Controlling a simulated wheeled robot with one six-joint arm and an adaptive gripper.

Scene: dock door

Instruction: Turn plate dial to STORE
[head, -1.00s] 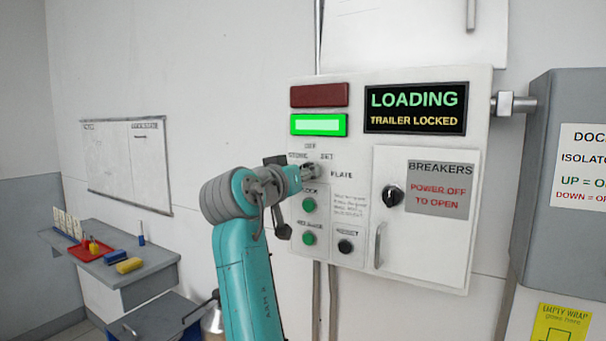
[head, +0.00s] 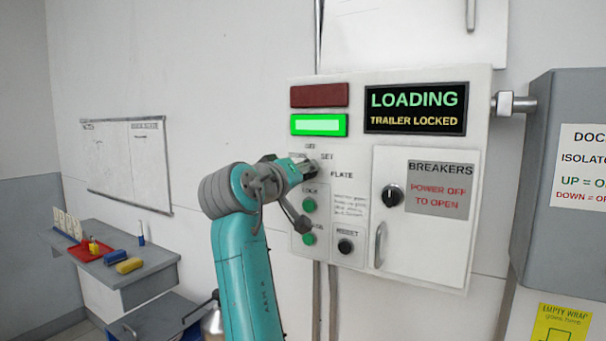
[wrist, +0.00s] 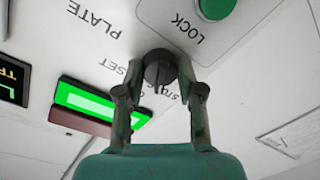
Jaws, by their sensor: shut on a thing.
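The plate dial (wrist: 159,70) is a dark round knob on the white panel, seen in the wrist view. My gripper (wrist: 160,72) has its fingers on either side of the dial and is shut on it. The SET label (wrist: 112,69) shows clear beside it. The STORE label (wrist: 171,92) is partly covered near a finger. I cannot tell which label the dial points to. In the head view my gripper (head: 306,168) reaches the panel just left of the PLATE label (head: 341,175) and hides most of the dial.
Green LOCK button (head: 309,204) and another green button (head: 309,239) sit below my gripper, with a black RESET button (head: 345,246) to their right. A lit green lamp (head: 319,125) is above. The breaker door (head: 425,250) with its handle is at right.

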